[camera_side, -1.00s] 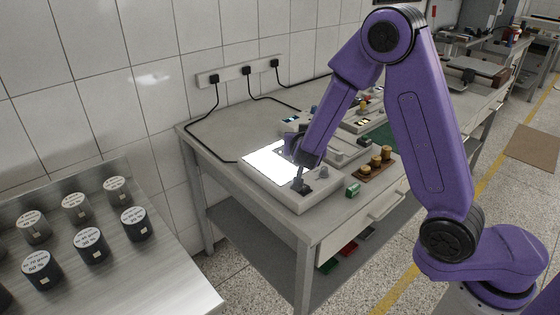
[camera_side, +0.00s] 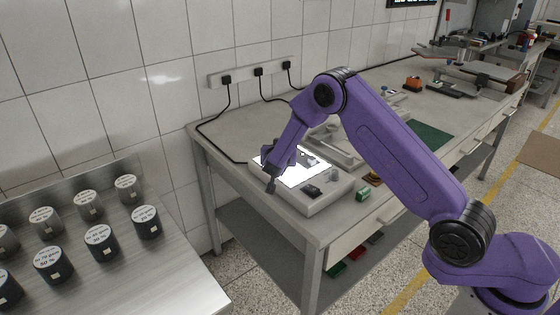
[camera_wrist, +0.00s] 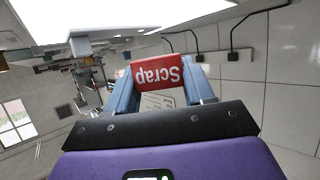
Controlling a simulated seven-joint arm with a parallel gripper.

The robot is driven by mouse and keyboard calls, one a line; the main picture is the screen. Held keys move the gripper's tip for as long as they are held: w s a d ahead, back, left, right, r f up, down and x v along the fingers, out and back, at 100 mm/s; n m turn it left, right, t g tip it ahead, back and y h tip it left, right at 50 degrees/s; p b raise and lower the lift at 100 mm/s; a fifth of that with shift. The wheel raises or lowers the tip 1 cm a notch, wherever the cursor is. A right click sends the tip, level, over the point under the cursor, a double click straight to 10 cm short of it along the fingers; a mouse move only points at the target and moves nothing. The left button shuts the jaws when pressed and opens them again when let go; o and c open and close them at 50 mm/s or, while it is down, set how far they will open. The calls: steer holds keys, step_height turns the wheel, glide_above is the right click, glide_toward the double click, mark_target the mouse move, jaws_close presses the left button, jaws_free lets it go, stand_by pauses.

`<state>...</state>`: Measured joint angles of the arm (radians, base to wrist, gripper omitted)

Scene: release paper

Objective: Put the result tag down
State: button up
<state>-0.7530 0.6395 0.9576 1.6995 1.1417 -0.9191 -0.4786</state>
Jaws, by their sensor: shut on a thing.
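The result tag is a red card (camera_wrist: 158,72) with the white word "Scrap", upside down in the wrist view. My gripper (camera_side: 270,187) is shut on it, with the blue-grey fingers at its two sides in the wrist view. In the side view my gripper points down beside the front left edge of the light box (camera_side: 318,206), whose bright panel lies behind and to its right. I cannot make out the tag in the side view, nor whether it touches anything.
A small green block (camera_side: 363,194) sits right of the light box. A dark item (camera_side: 311,190) lies on the box's front right part. Wall sockets (camera_side: 252,72) with cables are behind the bench. Black jars (camera_side: 100,242) stand on a steel rack at left. The bench's left end (camera_side: 222,137) is mostly bare.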

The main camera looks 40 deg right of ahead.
steer(key=shift+w+f, duration=0.3)
steer(key=shift+f, duration=1.7)
steer(key=shift+f, duration=0.15)
steer(key=o, duration=1)
